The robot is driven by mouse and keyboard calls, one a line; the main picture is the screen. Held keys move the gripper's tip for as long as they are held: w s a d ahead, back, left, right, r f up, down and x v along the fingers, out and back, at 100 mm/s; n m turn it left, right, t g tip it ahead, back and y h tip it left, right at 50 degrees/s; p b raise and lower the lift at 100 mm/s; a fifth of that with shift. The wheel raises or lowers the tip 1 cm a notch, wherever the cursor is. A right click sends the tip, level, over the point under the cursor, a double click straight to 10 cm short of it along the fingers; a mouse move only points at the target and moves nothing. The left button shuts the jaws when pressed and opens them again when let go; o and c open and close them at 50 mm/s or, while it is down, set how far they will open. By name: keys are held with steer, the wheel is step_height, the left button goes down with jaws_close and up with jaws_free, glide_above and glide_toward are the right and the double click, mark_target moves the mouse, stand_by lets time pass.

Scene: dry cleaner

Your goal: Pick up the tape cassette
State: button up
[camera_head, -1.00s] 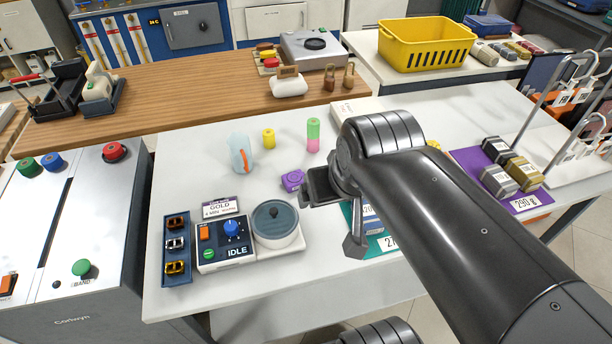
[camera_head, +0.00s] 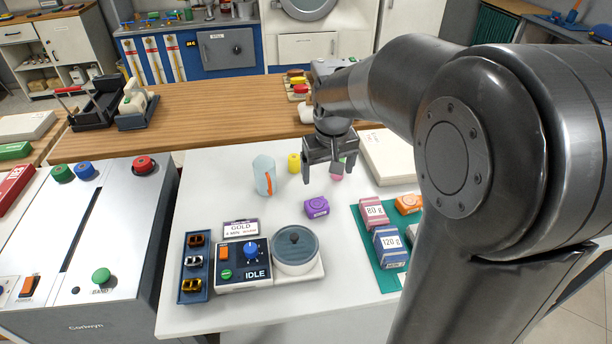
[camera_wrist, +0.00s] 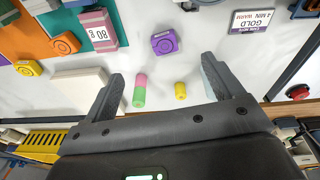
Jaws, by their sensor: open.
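A small purple block with a round mark and a label, which looks like the tape cassette (camera_head: 317,207), lies alone on the white table. It also shows in the wrist view (camera_wrist: 165,42), above the gap between the fingertips. My gripper (camera_head: 328,174) is open, empty and pointing down, above the table and behind the purple block in the head view. In the wrist view its two fingers (camera_wrist: 163,70) are wide apart. Similar orange (camera_wrist: 65,43) and yellow (camera_wrist: 28,67) blocks with round marks lie farther left in the wrist view.
A pink-green cylinder (camera_wrist: 139,92) and a yellow cylinder (camera_head: 294,163) stand near my gripper. A control box (camera_head: 243,272) and lidded pot (camera_head: 295,247) are in front. Weight blocks (camera_head: 374,212) sit on a green mat (camera_head: 364,236).

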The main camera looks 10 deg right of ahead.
steer(key=w+f+g, duration=0.2)
steer(key=w+f, duration=0.7)
steer(key=f, duration=0.3)
glide_above(317, 204)
steer(key=shift+n, duration=0.3)
step_height(317, 204, down, 5)
steer(key=shift+s+d+r, duration=0.1)
steer(key=shift+s+d, duration=0.05)
steer(key=shift+w+f, duration=0.2)
steer(key=shift+f, duration=2.55)
steer(key=shift+c, duration=0.4)
steer(key=c, duration=1)
steer(key=shift+r, duration=0.1)
